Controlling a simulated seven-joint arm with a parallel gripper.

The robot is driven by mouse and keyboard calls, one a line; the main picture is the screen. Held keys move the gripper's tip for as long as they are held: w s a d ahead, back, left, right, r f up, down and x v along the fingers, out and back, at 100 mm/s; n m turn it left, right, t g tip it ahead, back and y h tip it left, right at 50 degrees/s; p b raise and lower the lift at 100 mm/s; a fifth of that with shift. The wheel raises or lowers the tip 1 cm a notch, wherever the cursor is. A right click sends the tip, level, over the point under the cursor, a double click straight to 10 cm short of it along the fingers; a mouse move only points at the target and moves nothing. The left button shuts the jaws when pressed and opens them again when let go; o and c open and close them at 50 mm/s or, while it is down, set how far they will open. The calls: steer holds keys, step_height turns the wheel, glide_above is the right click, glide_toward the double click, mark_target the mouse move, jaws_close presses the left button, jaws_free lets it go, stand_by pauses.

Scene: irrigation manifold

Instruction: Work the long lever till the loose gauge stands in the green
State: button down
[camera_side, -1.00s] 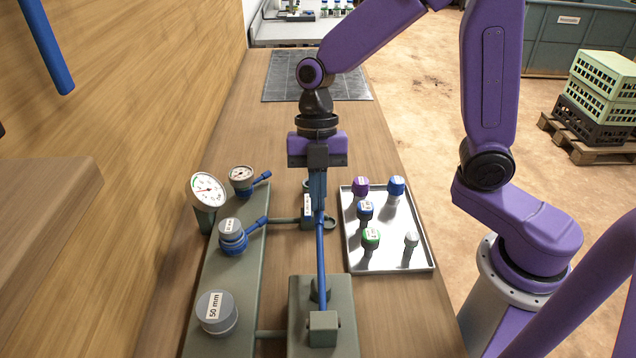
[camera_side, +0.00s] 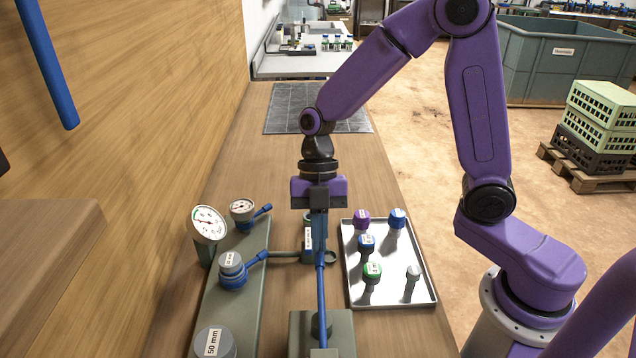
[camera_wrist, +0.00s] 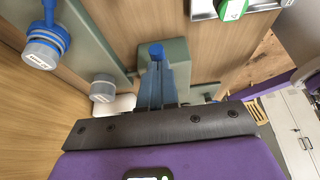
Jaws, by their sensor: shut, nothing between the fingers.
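The long blue lever (camera_side: 321,300) rises from the green-grey pump block (camera_side: 341,330) at the bottom of the side view. My gripper (camera_side: 319,258) is shut and empty, pointing down at the lever's upper end. It looks close to or touching the lever; I cannot tell which. In the wrist view, my shut fingers (camera_wrist: 158,86) end by a blue tip (camera_wrist: 156,50). A large round white gauge (camera_side: 209,223) stands tilted on a post at the left.
A metal tray (camera_side: 394,294) right of the lever holds several capped parts. A grey 50 mm cap (camera_side: 214,343) is nearer. Bare bench lies behind my gripper, before a dark mat (camera_side: 290,122).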

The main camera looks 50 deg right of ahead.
steer(key=v, duration=1.2)
steer(key=shift+r, duration=0.4)
steer(key=shift+a, duration=0.2)
steer(key=s+a+r+t+h, duration=0.1)
steer(key=s+a+r, duration=0.3)
steer(key=r, duration=0.3)
steer(key=shift+s+r+t+h, duration=0.2)
steer(key=shift+r+t+h, duration=0.05)
steer(key=shift+t+h, duration=0.15)
steer(key=f, duration=0.8)
steer(key=s+f, duration=0.1)
steer(key=f, duration=0.3)
steer(key=shift+a+f, duration=0.35)
steer(key=shift+f, duration=0.05)
steer(key=shift+w+f, duration=0.2)
steer(key=shift+f, duration=0.3)
steer(key=shift+d, duration=0.1)
